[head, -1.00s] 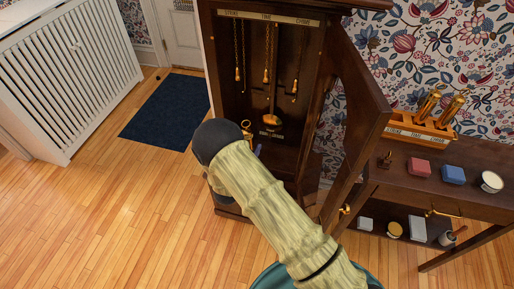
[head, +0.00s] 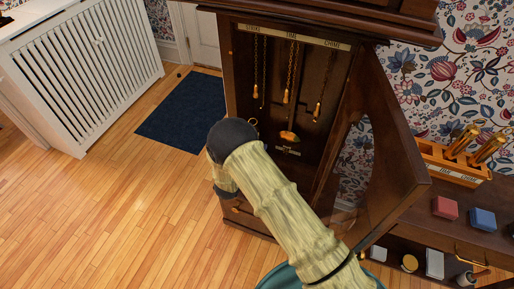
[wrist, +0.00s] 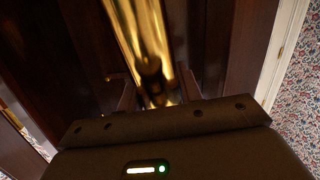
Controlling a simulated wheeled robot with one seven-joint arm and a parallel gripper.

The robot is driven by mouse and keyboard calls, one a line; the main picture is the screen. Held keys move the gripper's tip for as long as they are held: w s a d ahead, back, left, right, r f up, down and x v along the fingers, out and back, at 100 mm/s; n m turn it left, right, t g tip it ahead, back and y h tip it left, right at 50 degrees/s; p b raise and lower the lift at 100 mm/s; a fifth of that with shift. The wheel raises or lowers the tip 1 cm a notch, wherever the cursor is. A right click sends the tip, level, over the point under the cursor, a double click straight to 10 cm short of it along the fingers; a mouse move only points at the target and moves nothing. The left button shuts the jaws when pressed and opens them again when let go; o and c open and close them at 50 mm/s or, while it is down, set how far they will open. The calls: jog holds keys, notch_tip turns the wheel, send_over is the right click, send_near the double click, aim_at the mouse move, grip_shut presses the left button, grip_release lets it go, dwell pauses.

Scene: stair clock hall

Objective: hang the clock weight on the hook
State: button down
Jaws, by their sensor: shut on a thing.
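A brass clock weight (wrist: 150,35), a shiny cylinder, stands between the fingers of my gripper (wrist: 158,97) in the wrist view. My gripper is shut on it. Inside the open clock case hang three chains with brass hook ends: left (head: 256,92), middle (head: 286,96) and right (head: 316,112). The label strip (head: 290,37) above them reads strike, time, chime. The gold ring appears below the left hook in the picture.
A pendulum bob (head: 289,137) hangs low in the case. The open glazed door (head: 400,150) swings out at right. Beyond it, a rack (head: 440,155) holds two brass weights (head: 463,139) on a side table with red and blue boxes.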

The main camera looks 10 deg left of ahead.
jog(key=shift+w+r, duration=0.15)
jog(key=shift+w, duration=0.2)
jog(key=b+x, duration=0.3)
jog(key=x, duration=0.5)
jog(key=shift+a, duration=0.25)
dwell(1.2)
jog(key=shift+w+b, duration=0.1)
jog(key=shift+b, duration=0.2)
dwell(0.4)
jog(key=c, duration=0.9)
grip_release()
jog(key=shift+o, duration=0.2)
